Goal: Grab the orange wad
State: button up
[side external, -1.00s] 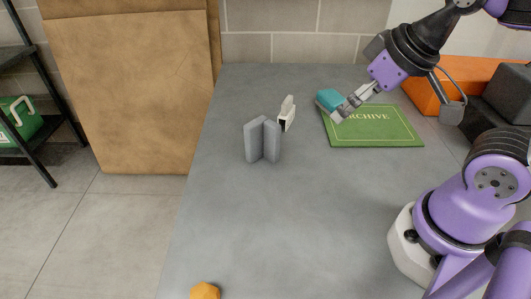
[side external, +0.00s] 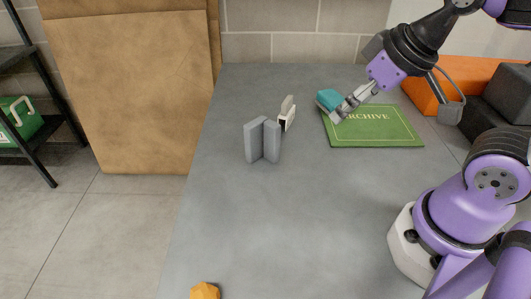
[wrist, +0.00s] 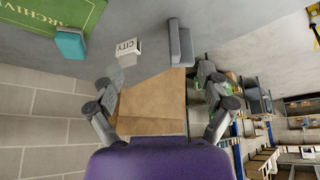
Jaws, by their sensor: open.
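The orange wad (side external: 205,291) lies on the grey table at the bottom edge of the side view, partly cut off by the frame. It does not show in the wrist view. My gripper (side external: 343,107) is at the far end of the table, above the green mat's left part and near the teal block, well away from the wad. In the wrist view my gripper (wrist: 158,85) has its two fingers spread wide with nothing between them.
A green "ARCHIVE" mat (side external: 385,133) lies at the far right, with a teal block (side external: 328,98) at its corner. A white "CITY" piece (side external: 287,118) and a grey angled bookend (side external: 262,142) stand mid-table. The table between bookend and wad is clear.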

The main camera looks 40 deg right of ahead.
jog(key=w+a+f+n+y, duration=0.1)
jog(key=w+a+y, duration=0.1)
jog(key=a, duration=0.3)
jog(key=n+g+y, duration=0.1)
jog(key=g+y, duration=0.2)
jog(key=y, duration=0.1)
send_near(208, 288)
jog(key=x, duration=0.5)
jog(key=shift+x, duration=2.85)
jog(key=c, duration=1.1)
